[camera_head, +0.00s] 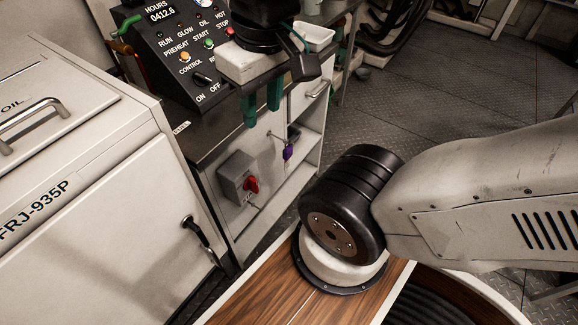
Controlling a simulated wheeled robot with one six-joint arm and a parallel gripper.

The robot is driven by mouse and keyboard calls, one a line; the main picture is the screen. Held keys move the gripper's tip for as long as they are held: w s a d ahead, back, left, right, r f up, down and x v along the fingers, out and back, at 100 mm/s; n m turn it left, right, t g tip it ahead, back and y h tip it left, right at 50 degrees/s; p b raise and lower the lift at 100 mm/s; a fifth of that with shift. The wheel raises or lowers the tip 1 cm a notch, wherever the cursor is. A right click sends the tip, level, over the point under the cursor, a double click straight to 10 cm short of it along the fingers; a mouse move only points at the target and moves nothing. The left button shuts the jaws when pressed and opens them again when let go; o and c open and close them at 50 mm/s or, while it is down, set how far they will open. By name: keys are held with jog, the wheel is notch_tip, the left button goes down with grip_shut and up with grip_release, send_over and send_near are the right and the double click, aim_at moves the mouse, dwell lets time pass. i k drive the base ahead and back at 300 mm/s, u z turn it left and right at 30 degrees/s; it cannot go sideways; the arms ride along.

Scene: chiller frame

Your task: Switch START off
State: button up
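The label START sits on the sloped black control panel (165,75) at the upper left of the head view. A green START button (208,43) shows beside it and looks lit. Whether it is pressed in is too small to tell. My gripper (262,108) points down in front of the panel's right side, over the cabinet's front edge. Its two green fingers are apart with nothing visible between them. It is right of and nearer than the START button, not touching it. My gripper's body hides part of the panel's lower right.
On the panel are an orange PREHEAT button (185,57), a red STOP button (229,30) and a black CONTROL switch (203,78). The cabinet front has a red rotary switch (251,185) and a purple tag (288,152). A white cabinet (95,215) stands left. Floor at right is open.

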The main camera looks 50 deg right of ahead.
aim_at(251, 183)
jog(key=z, duration=0.25)
jog(key=i, duration=0.5)
jog(key=u, duration=0.8)
jog(key=k, duration=1.4)
jog(key=z, duration=0.8)
jog(key=i, duration=0.5)
jog(key=z, duration=0.05)
